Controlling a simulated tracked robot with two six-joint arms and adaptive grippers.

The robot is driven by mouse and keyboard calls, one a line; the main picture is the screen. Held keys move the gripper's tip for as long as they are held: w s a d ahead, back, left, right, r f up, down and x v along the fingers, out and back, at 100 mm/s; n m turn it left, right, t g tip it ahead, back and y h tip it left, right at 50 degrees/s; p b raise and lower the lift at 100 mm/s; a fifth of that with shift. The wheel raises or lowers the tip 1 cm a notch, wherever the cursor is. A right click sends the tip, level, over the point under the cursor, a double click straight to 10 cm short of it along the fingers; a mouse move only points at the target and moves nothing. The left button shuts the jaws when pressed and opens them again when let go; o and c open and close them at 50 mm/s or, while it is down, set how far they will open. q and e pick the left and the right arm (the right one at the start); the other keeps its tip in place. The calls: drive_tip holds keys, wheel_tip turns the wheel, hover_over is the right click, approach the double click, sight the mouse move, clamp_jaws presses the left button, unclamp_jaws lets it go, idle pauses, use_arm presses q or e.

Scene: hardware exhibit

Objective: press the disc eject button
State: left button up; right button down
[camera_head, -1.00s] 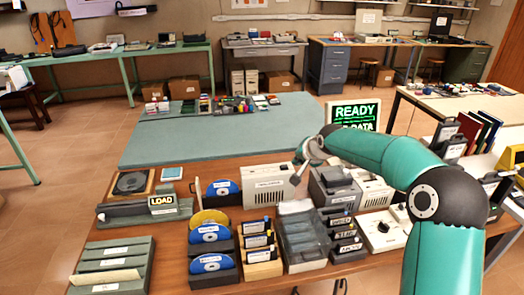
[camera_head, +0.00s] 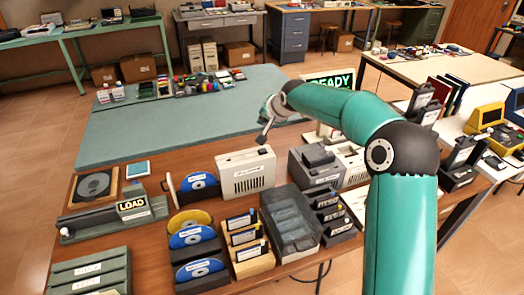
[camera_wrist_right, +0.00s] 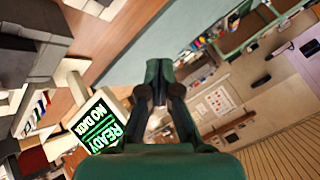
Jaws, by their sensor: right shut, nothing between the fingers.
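A beige box-shaped unit (camera_head: 247,172) with a vented front and a small label stands on the wooden bench in the head view. I cannot make out an eject button on it. My right gripper (camera_head: 263,138) is shut and empty, just above the top edge of this unit in the picture; no contact can be made out. In the right wrist view its fingers (camera_wrist_right: 160,78) are together with nothing between them. My left gripper is not in view.
Blue and yellow discs (camera_head: 190,237) stand in dark holders left of centre. A "LOAD" sign (camera_head: 132,206) sits on a grey-green device. A dark grey case (camera_head: 288,222) and labelled cartridges (camera_head: 327,208) stand on the right. The green mat (camera_head: 190,120) behind is largely bare.

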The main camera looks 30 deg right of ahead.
sight(264, 151)
wheel_tip(264, 151, down, 8)
drive_tip(key=b, duration=0.5)
drive_tip(key=shift+r, duration=0.25)
drive_tip(key=shift+f+b, duration=0.5)
drive_tip(key=shift+b, duration=0.1)
idle(0.4)
drive_tip(key=shift+f+b, duration=0.3)
drive_tip(key=shift+b, duration=0.15)
drive_tip(key=shift+f+b, duration=0.45)
idle(0.6)
drive_tip(key=shift+r, duration=0.15)
idle(0.3)
drive_tip(key=shift+s+r+p, duration=0.1)
drive_tip(key=shift+r+p, duration=0.4)
drive_tip(key=shift+r, duration=0.2)
